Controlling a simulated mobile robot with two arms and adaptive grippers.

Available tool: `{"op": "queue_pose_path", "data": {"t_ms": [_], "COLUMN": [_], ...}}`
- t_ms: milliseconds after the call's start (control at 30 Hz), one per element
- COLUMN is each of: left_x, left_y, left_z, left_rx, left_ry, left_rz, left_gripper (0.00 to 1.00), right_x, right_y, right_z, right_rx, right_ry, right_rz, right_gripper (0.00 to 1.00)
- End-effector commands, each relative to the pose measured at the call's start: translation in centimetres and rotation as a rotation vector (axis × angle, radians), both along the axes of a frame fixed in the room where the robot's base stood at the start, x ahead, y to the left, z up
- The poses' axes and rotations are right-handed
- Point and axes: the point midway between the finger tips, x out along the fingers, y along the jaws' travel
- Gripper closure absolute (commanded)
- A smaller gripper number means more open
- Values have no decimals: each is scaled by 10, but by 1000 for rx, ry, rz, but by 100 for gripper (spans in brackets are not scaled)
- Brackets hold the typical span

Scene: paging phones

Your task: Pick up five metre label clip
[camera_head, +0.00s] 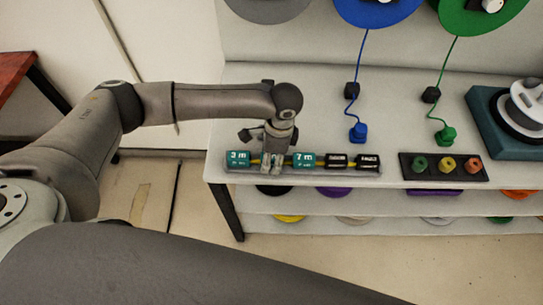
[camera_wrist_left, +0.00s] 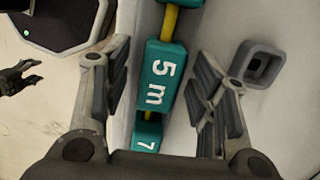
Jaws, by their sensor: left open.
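The five metre label clip (camera_wrist_left: 158,82) is a teal block marked "5 m", threaded on a yellow bar. In the left wrist view it lies between the two fingers of my left gripper (camera_wrist_left: 166,80), with gaps on both sides. The gripper is open. In the head view my left gripper (camera_head: 271,163) points down over the label row and hides most of this clip. The teal "3 m" clip (camera_head: 238,156) is on its left and the teal "7 m" clip (camera_head: 304,160) on its right. A dark gripper, apparently my right one (camera_wrist_left: 20,76), shows small at the wrist view's left edge.
Two black label clips (camera_head: 352,161) continue the row at right. A dark tray (camera_head: 443,179) with coloured plugs stands further right. A grey square socket (camera_wrist_left: 258,64) is close beside my left gripper.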

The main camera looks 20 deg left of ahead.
Motion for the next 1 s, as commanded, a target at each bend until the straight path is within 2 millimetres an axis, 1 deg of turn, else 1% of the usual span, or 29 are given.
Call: {"op": "queue_pose_path", "data": {"t_ms": [233,267,567,867,1000], "left_x": [0,0,0,0,1], "left_y": [0,0,0,0,0], "left_z": [-3,-3,-2,-2,4], "left_rx": [0,0,0,-1,-1], "left_ry": [-1,-1,-1,-1,-2], "left_rz": [0,0,0,0,0], "left_gripper": [46,49,88,88,88], "right_x": [0,0,0,0,1], "right_y": [1,1,4,5,5], "right_z": [0,0,0,0,-3], "right_rx": [1,1,5,5,5], "right_ry": [-1,-1,-1,-1,-1], "right_rz": [0,0,-1,0,0], "right_gripper": [46,46,46,46,46]}}
